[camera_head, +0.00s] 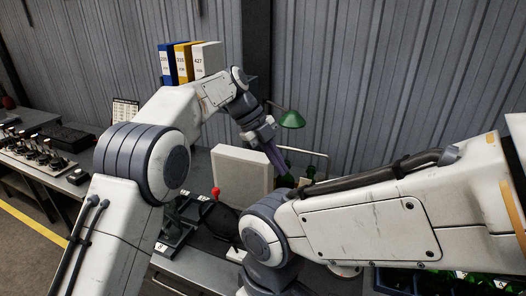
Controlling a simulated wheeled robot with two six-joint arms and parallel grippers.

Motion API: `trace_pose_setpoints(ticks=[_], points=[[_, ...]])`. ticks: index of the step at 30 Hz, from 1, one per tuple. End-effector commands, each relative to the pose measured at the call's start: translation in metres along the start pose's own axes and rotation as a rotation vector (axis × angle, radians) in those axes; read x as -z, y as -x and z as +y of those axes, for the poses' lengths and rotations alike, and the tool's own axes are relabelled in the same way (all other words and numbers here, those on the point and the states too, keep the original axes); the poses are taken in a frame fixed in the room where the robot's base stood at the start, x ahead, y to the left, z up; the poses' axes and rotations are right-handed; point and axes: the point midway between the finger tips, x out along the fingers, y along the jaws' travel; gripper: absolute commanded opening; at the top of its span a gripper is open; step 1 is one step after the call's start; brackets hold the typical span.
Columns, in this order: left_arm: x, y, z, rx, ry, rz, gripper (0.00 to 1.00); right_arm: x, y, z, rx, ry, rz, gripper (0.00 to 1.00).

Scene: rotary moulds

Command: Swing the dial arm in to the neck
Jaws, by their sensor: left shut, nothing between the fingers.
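My left arm reaches up and over the bench, and its gripper (276,158) points down and to the right. Its fingers are together, with nothing seen between them. They are just right of a pale upright panel (243,176), close to a dark green bottle (284,172) partly hidden behind my right arm. I cannot make out the dial arm or which neck it belongs to.
A green lamp (291,119) stands behind my left gripper. Blue, yellow and white binders (190,62) are at the back. A side bench (45,155) holds small dark parts at left. A crate of green bottles (455,283) is at lower right.

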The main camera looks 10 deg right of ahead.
Motion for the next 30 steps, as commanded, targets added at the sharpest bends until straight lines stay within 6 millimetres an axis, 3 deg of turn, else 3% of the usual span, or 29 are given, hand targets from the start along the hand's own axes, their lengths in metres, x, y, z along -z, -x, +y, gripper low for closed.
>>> trace_pose_setpoints(ticks=[6,12,26,30], points=[[0.001,0.052,-0.001,0.002,-0.001,-0.003,0.00,0.001,0.006,0.000,0.000,0.000,0.001,0.50],[0.002,0.077,0.000,0.001,0.001,0.000,0.00,0.001,0.014,-0.001,0.000,0.000,0.001,0.50],[0.002,0.083,0.001,0.000,0.003,0.000,0.00,0.001,0.015,-0.001,0.000,-0.001,0.001,0.50],[-0.007,0.084,0.008,0.003,0.111,-0.023,0.00,0.001,0.015,-0.001,0.000,-0.001,0.001,0.50]])
